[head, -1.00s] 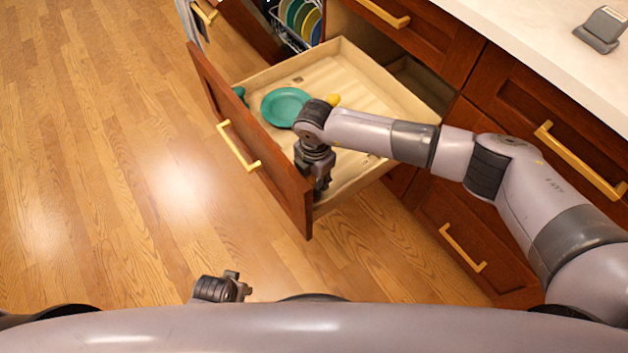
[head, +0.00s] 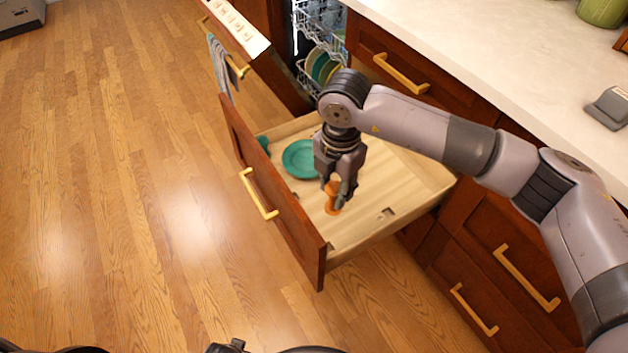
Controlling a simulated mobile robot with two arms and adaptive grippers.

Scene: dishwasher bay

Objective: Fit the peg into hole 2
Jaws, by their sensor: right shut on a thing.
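An orange peg (head: 333,198) is held upright between the fingers of my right gripper (head: 341,190), over the pale wooden floor of the open drawer (head: 365,165). I cannot tell whether its lower end touches the drawer floor. A small dark square hole (head: 387,213) shows in the floor, right of the peg and apart from it. Another dark opening (head: 331,246) shows near the drawer's front corner. No number is readable, so I cannot tell which is hole 2. My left gripper (head: 235,346) is cut off at the bottom edge, its fingers unclear.
A teal plate (head: 300,159) lies in the drawer, left of my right gripper. The drawer front (head: 275,195) and side walls stand around it. An open dishwasher rack (head: 318,68) with dishes is behind. The white counter (head: 490,65) runs along the right.

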